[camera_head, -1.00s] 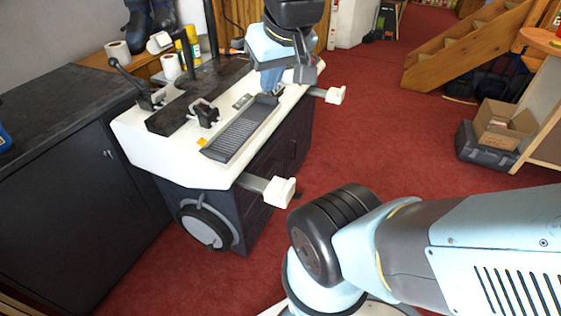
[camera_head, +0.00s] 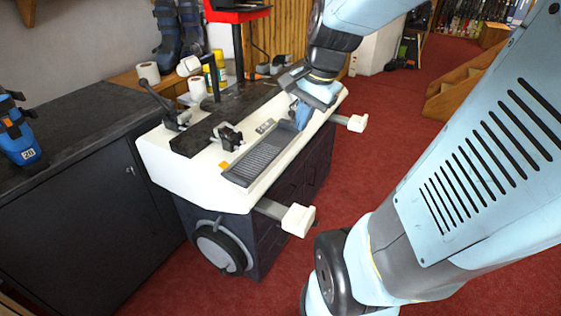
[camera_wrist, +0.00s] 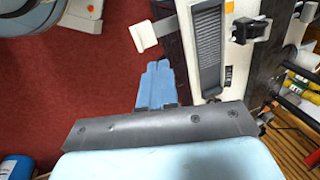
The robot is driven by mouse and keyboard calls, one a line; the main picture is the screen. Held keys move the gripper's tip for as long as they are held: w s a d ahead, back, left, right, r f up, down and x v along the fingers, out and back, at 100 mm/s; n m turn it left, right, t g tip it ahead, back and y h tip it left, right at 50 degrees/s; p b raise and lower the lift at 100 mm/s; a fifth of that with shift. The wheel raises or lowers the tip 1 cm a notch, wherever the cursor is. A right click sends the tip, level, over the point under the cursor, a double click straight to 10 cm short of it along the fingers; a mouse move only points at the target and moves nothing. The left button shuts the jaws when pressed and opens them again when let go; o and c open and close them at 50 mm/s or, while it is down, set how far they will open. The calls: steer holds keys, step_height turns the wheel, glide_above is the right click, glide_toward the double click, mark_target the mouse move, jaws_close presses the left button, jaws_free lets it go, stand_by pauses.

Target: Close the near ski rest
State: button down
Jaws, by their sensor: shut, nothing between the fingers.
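The near ski rest (camera_head: 299,219) is a white block on a grey bar sticking out from the front of the white-topped bench (camera_head: 165,160), so it stands extended. The wrist view shows what looks like the same white block (camera_wrist: 143,36) on its bar, ahead of my fingertips. The far ski rest (camera_head: 356,123) is also extended, at the bench's far end. My gripper (camera_head: 301,114) is shut and empty, with its blue fingers together. In the head view it appears near the far end of the grey ribbed tray; in the wrist view its fingers (camera_wrist: 156,68) show beside the bench edge, apart from the block.
The ribbed tray (camera_head: 262,158) and a black clamp (camera_head: 230,137) sit on the bench top. A dark cabinet (camera_head: 90,195) stands at left with a blue boot (camera_head: 18,130). Red carpet (camera_head: 385,165) lies open to the right of the bench.

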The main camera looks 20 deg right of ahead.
steer(key=w+d+f+m+g+y, duration=0.1)
steer(key=w+d+f+m+y, duration=0.15)
steer(key=d+f+m, duration=0.4)
steer(key=m, duration=1.2)
glide_above(312, 218)
steer(key=d, duration=0.2)
step_height(312, 218, down, 8)
steer(key=s+d+f+m+y, duration=0.25)
steer(key=d+f+m, duration=0.25)
steer(key=f+m, duration=0.4)
steer(key=s+d+f+m+y, duration=0.1)
steer(key=s+d+f+m, duration=0.25)
steer(key=f+m, duration=0.5)
steer(key=shift+w+a+f, duration=0.85)
steer(key=shift+a+f, duration=0.4)
steer(key=shift+a, duration=0.05)
steer(key=shift+w+a+f, duration=0.85)
steer(key=shift+a+f, duration=0.4)
steer(key=shift+f, duration=0.05)
steer(key=shift+w+a+f, duration=0.85)
steer(key=shift+a+f, duration=0.4)
steer(key=shift+a, duration=0.05)
